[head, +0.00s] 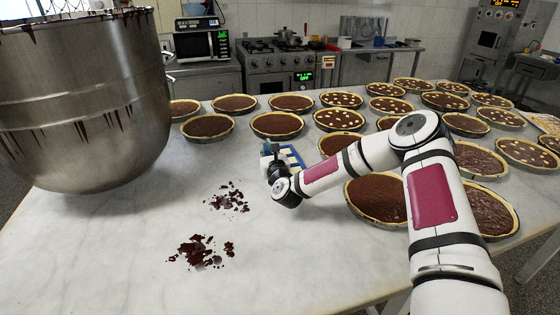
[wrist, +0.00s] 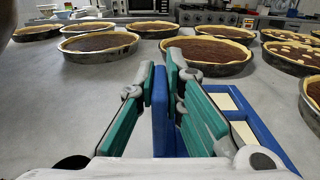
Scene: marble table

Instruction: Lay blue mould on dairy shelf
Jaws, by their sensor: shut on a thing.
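My gripper (wrist: 160,80) has its two teal-padded fingers shut on an upright blue wall in the wrist view. This wall appears to belong to the blue mould (wrist: 258,133), a blue frame with cream panels that shows to the right of and behind the right finger. In the head view my gripper (head: 270,152) is low over the middle of the marble table, with the blue mould (head: 296,158) at its right side. My fingers hide part of the mould, and I cannot tell whether it touches the table. I cannot make out a dairy shelf.
A large steel bowl (head: 85,100) stands at the left. Chocolate crumbs (head: 205,252) lie on the marble table (head: 110,255). Several chocolate tarts (head: 277,124) fill the back and right. Free marble lies at the front left. A stove and microwave stand behind.

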